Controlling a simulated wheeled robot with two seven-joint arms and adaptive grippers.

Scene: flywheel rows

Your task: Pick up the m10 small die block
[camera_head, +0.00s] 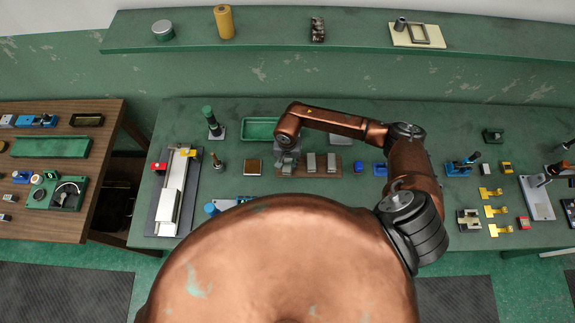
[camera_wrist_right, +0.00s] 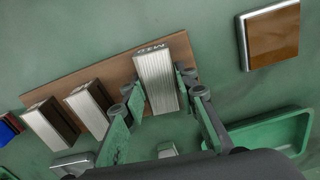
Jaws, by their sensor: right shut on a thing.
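The m10 small die block (camera_wrist_right: 158,82) is a ribbed silver block with "M10" on its end face, seen in the right wrist view. My right gripper (camera_wrist_right: 160,92) is shut on it, with one finger along each side. It is at the end of the brown board (camera_wrist_right: 122,66); I cannot tell whether it still touches the board. In the head view my right gripper (camera_head: 287,160) is over the board's left end and mostly hides the block. My left gripper is not in view.
Two similar silver blocks (camera_wrist_right: 90,106) (camera_wrist_right: 52,127) stand on the same board. A green tray (camera_wrist_right: 296,124) and a brown-topped square (camera_wrist_right: 271,36) lie nearby. The green bench (camera_head: 400,235) has a grey-white fixture (camera_head: 175,195) at left and yellow brackets (camera_head: 495,211) at right.

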